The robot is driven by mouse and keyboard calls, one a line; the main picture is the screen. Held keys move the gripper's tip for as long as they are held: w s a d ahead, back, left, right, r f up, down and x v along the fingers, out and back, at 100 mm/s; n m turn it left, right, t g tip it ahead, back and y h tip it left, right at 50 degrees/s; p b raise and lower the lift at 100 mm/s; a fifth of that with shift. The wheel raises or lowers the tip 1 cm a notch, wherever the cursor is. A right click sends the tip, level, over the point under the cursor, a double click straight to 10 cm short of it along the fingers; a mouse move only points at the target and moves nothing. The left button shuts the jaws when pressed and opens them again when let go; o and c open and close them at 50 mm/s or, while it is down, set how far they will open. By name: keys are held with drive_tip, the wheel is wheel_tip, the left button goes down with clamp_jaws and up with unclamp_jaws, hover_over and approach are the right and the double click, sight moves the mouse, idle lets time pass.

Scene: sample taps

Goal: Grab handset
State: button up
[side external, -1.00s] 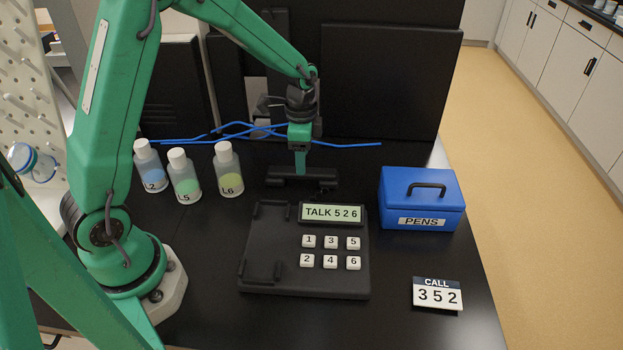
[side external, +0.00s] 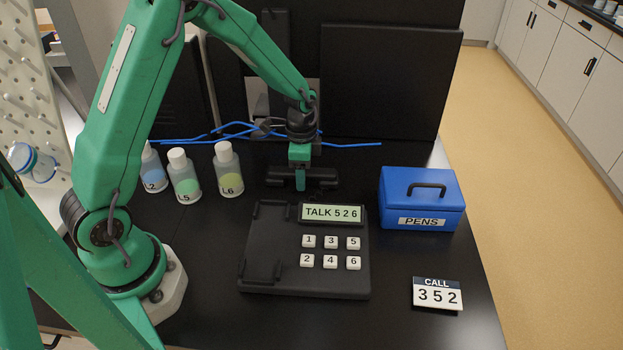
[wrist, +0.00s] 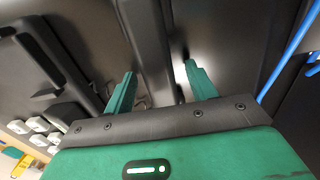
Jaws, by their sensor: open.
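The handset (side external: 322,181) is a black bar lying on the dark table behind the phone base (side external: 283,285). My gripper (side external: 300,184) points down at the middle of the handset, its fingers overlapping the bar in the side view. In the wrist view the two green fingers of my gripper (wrist: 160,84) are spread apart, with the dark handset (wrist: 150,50) running between them. I cannot tell whether either finger touches it. The phone base has an empty cradle, several numbered keys and a display reading "TALK 5 2 6".
Several labelled bottles, such as L5 (side external: 185,183), stand at the left. A blue PENS box (side external: 421,208) is at the right, with a CALL 352 card (side external: 438,294) in front of it. Blue cables (side external: 345,144) and a dark panel (side external: 390,85) are behind.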

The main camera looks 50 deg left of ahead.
idle(0.3)
clamp_jaws()
drive_tip(key=shift+r, duration=0.1)
drive_tip(key=shift+r, duration=0.65)
drive_tip(key=r, duration=0.3)
drive_tip(key=shift+s+d+r, duration=0.1)
drive_tip(key=shift+d, duration=0.25)
drive_tip(key=s+d+r, duration=0.5)
drive_tip(key=d+r, duration=0.1)
drive_tip(key=d, duration=0.3)
drive_tip(key=shift+d+r, duration=0.2)
drive_tip(key=shift+d, duration=0.2)
